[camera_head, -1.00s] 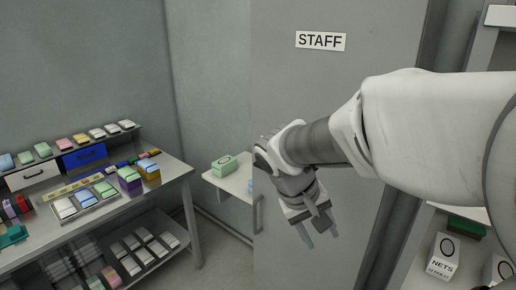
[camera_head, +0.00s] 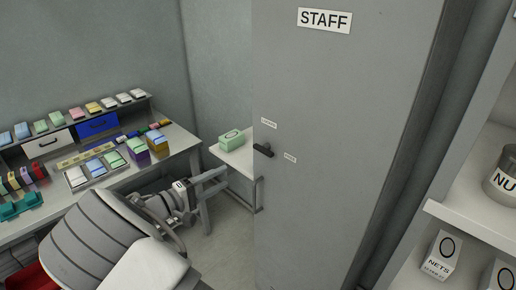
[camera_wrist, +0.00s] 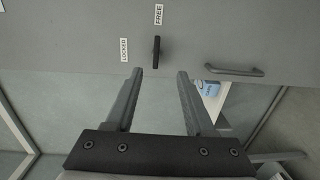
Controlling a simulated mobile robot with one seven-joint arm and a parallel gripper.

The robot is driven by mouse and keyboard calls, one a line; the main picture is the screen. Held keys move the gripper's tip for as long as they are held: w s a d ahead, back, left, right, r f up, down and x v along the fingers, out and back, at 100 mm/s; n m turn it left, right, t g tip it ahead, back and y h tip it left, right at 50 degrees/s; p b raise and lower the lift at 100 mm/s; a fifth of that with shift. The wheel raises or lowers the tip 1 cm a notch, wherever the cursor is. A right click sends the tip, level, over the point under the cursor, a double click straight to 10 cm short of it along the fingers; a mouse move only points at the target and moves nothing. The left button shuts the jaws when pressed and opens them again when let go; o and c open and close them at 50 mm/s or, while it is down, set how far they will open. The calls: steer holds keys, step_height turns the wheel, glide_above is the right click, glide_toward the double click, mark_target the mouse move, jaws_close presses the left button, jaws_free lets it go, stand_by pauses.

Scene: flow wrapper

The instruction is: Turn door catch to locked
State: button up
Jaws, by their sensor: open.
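The door catch (camera_head: 264,150) is a small dark lever on the grey STAFF door (camera_head: 330,190), near its left edge. In the wrist view the catch (camera_wrist: 156,52) is in line with the FREE label (camera_wrist: 158,14), and the LOCKED label (camera_wrist: 124,50) is off to its side. In the head view the two labels are too small to read. My gripper (camera_head: 226,178) is left of the door's edge, fingers towards the door. In the wrist view my gripper (camera_wrist: 160,73) is open and empty; the catch shows just beyond and between the fingertips, apparently untouched.
A dark bar handle (camera_wrist: 235,70) sits on the door beside the catch. A small table with a green box (camera_head: 232,137) stands behind my gripper. A workbench (camera_head: 180,148) with several boxes is at left. Shelves (camera_head: 470,218) with containers are at right.

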mark_target(260, 151)
steer(key=shift+t, duration=0.6)
steer(key=p+x, duration=0.1)
steer(key=x, duration=0.4)
steer(key=p+x, duration=0.1)
steer(key=x, duration=0.5)
steer(key=w+a+p+x, duration=0.1)
steer(key=p+x, duration=0.1)
steer(key=x, duration=0.3)
steer(key=shift+d+f, duration=0.2)
steer(key=shift+f, duration=0.05)
jaws_close()
